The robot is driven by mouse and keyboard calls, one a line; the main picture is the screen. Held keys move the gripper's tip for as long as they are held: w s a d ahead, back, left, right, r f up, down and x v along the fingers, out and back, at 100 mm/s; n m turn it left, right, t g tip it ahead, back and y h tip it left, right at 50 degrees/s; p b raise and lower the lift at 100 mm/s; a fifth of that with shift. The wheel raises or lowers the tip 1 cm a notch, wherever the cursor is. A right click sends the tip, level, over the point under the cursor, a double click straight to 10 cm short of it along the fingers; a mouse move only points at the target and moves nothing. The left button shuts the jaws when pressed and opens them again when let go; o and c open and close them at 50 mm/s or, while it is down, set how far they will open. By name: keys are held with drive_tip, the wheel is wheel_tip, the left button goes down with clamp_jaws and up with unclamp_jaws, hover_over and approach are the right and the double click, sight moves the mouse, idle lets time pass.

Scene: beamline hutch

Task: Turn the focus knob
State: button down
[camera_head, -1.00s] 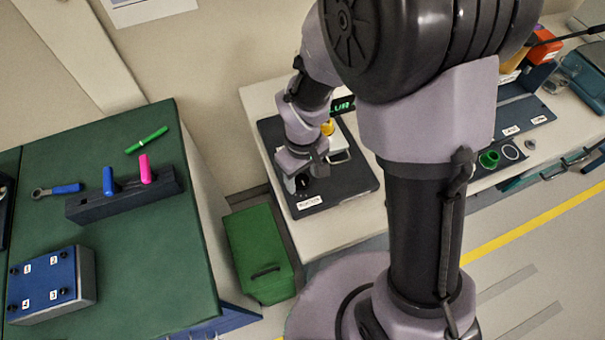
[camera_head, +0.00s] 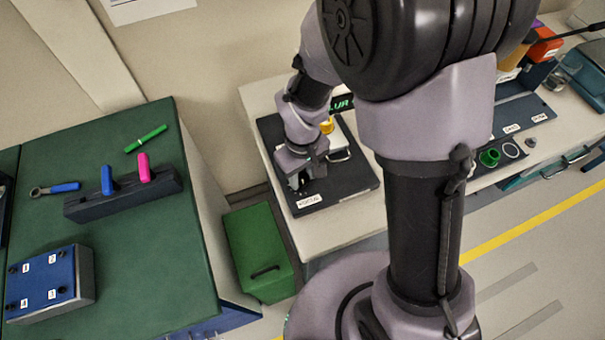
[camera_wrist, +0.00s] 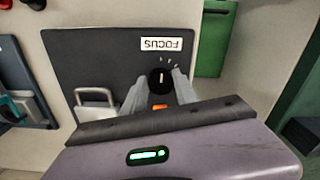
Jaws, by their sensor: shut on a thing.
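The focus knob (camera_wrist: 161,80) is a round black knob with a pale pointer line, on a dark panel (camera_wrist: 85,52) in the wrist view. A white label reading FOCUS (camera_wrist: 160,44) lies beside it, upside down in this view. My gripper (camera_wrist: 160,86) is shut on the knob, with one grey finger on each side. In the head view my gripper (camera_head: 300,184) reaches down to the same dark panel (camera_head: 345,190) on the bench. The knob is hidden there by my gripper.
A metal bracket (camera_wrist: 95,104) stands on the panel beside my gripper. A green bin (camera_head: 255,245) stands on the floor beside the bench. A green-topped table (camera_head: 130,240) is at left.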

sight(301, 179)
drive_tip(key=m+b, duration=0.1)
drive_tip(key=m, duration=0.3)
drive_tip(key=shift+a+m+b, duration=0.1)
drive_tip(key=shift+m+b, duration=0.75)
drive_tip(key=shift+m, duration=1.35)
drive_tip(key=shift+a, duration=0.1)
drive_tip(key=c, duration=1)
unclamp_jaws()
drive_tip(key=shift+o, duration=0.2)
wheel_tip(301, 179, up, 17)
drive_tip(key=p, duration=0.6)
drive_tip(key=shift+r+p, duration=0.2)
drive_tip(key=shift+p, duration=0.15)
